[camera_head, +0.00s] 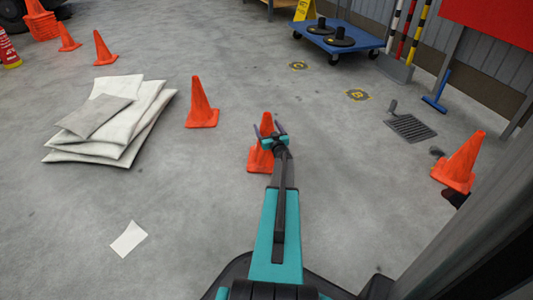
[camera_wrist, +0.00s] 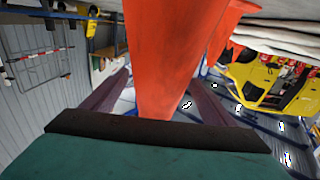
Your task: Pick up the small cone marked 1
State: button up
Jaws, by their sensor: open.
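An orange cone (camera_head: 260,160) stands upright on the floor, partly hidden behind my gripper (camera_head: 268,129). No number can be read on it, so I cannot tell whether it is the cone marked 1. In the wrist view this orange cone (camera_wrist: 172,50) fills the middle, with its narrow end between the two spread fingers of my gripper (camera_wrist: 161,77). The jaws are open, one finger on each side of the cone. Whether a finger touches it I cannot tell.
Other orange cones stand left of my gripper (camera_head: 201,108) and far right (camera_head: 460,163). White sheets or bags (camera_head: 100,145) lie stacked at left. A blue trolley (camera_head: 340,42) stands at the back, a drain grate (camera_head: 411,128) at right. The floor between is mostly clear.

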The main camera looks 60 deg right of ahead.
jog(key=c, duration=1.9)
jog(key=shift+r, duration=0.25)
jog(key=shift+r+p, duration=1.4)
jog(key=shift+r, duration=0.3)
jog(key=p, duration=0.5)
send_near(269, 124)
jog(key=shift+s+a+r, duration=0.4)
jog(key=shift+s, duration=0.3)
jog(key=shift+s+a+r, duration=0.35)
jog(key=shift+s+a, duration=0.05)
jog(key=shift+s, duration=0.3)
